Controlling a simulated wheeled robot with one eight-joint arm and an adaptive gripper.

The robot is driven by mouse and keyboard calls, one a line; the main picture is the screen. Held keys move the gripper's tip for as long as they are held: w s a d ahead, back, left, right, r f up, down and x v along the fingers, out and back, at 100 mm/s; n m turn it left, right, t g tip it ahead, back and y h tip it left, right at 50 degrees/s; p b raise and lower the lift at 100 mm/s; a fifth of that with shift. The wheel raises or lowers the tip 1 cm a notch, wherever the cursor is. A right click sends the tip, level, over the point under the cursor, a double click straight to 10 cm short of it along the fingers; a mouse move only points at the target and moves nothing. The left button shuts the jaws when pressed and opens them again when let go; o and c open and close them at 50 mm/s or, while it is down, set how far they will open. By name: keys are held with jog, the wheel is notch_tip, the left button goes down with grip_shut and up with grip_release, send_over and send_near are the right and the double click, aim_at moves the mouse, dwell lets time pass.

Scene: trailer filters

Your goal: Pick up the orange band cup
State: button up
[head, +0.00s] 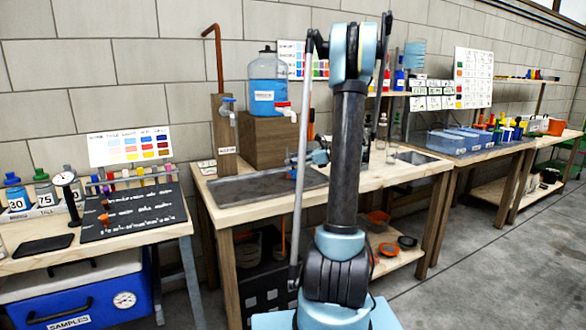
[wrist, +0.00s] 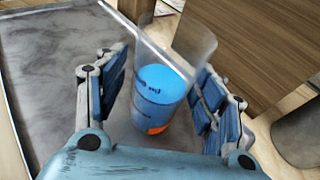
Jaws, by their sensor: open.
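In the wrist view, a clear cup (wrist: 147,108) with blue inside or behind it and an orange band (wrist: 157,129) low on its side stands between the fingers of my gripper (wrist: 160,92). The blue padded fingers are open, one on each side of the cup, and a gap shows at the left finger. Whether the right finger touches the cup is hard to tell. In the head view, my arm hides most of the gripper and the cup; a blue part of the gripper (head: 296,171) shows over the grey tray.
The cup is over a grey tray (head: 250,184) on the wooden bench. A brown wooden block (head: 268,142) with a blue water jug (head: 268,82) stands close behind. A grey cylinder (wrist: 299,135) is at the right in the wrist view. Clear bottles (head: 382,130) stand farther right.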

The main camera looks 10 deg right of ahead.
jog(key=x, duration=0.4)
jog(key=shift+w+a, duration=0.3)
jog(key=shift+a, duration=0.05)
jog(key=c, duration=1.3)
jog(key=shift+c, duration=1)
